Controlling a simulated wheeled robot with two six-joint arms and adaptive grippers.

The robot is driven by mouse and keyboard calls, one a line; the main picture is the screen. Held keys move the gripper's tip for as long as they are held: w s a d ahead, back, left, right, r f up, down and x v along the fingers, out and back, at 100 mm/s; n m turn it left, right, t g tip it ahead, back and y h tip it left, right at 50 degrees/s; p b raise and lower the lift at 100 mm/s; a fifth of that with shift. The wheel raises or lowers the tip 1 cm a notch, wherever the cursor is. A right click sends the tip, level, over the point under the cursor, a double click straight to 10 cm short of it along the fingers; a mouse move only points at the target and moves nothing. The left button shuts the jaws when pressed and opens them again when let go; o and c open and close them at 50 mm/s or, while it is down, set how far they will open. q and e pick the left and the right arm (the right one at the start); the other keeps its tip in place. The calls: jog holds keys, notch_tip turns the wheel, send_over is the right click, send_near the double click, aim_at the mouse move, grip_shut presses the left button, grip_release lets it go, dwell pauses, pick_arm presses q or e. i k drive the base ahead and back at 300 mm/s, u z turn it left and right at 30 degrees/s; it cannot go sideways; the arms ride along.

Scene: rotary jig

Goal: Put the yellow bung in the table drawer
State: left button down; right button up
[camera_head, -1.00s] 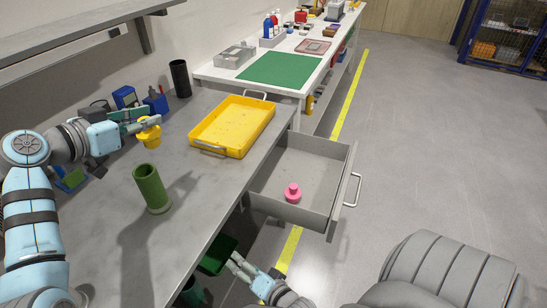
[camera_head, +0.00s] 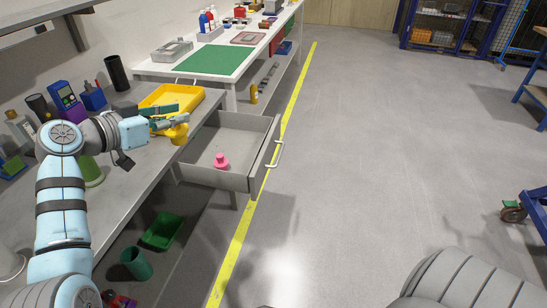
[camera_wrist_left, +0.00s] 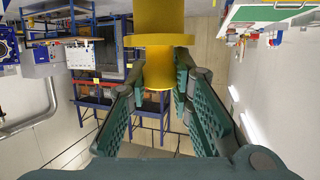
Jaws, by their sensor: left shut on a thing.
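The yellow bung (camera_head: 179,133) is gripped by my left gripper (camera_head: 170,119), raised near the bench edge and just left of the open drawer in the head view. In the left wrist view the bung (camera_wrist_left: 158,25) shows as a wide flanged cylinder with a narrower stem between the green fingers. The grey table drawer (camera_head: 212,178) is pulled out from the bench. A pink bung (camera_head: 221,161) stands on its floor. My right gripper is out of view.
A yellow tray (camera_head: 190,93) lies on the bench behind the gripper. A black cylinder (camera_head: 117,73) and a blue device (camera_head: 66,99) stand at the back. A green bin (camera_head: 162,231) and green cup (camera_head: 136,263) are below. Floor right of the drawer is clear.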

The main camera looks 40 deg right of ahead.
aim_at(245, 142)
jog(key=u, duration=0.1)
jog(key=k, duration=0.4)
jog(key=z, duration=2.05)
jog(key=i, duration=1.85)
jog(key=u, duration=0.85)
